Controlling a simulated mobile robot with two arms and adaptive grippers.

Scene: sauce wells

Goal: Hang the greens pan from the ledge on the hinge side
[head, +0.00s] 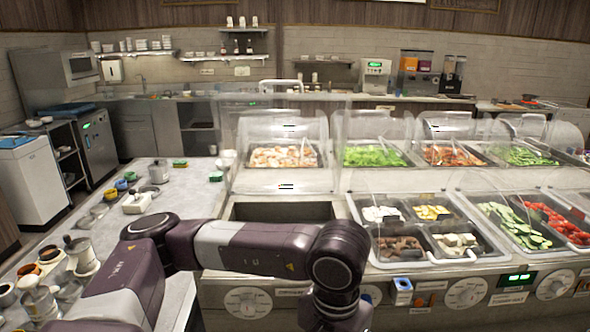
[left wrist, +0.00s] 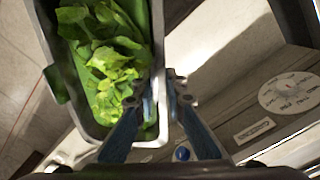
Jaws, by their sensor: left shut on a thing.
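The greens pan (left wrist: 158,45) is a grey metal pan with leafy greens (left wrist: 105,55) in it, at the upper left of the left wrist view. My left gripper (left wrist: 168,88) is shut on its right wall near the lower corner, one finger inside the pan and one outside. The pan is held beside the counter front, with floor visible under its left side. In the head view my left arm reaches right and bends down out of the picture, so the gripper and pan are hidden there. I cannot tell which ledge is on the hinge side. My right gripper is out of view.
An open, empty well (head: 282,211) lies in the counter behind my arm. Filled wells, such as the cucumber slices (head: 512,225), stand to its right. Clear lids (head: 275,130) rise over the back wells. Dials (head: 248,302) line the front. Cups and jars crowd the left counter.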

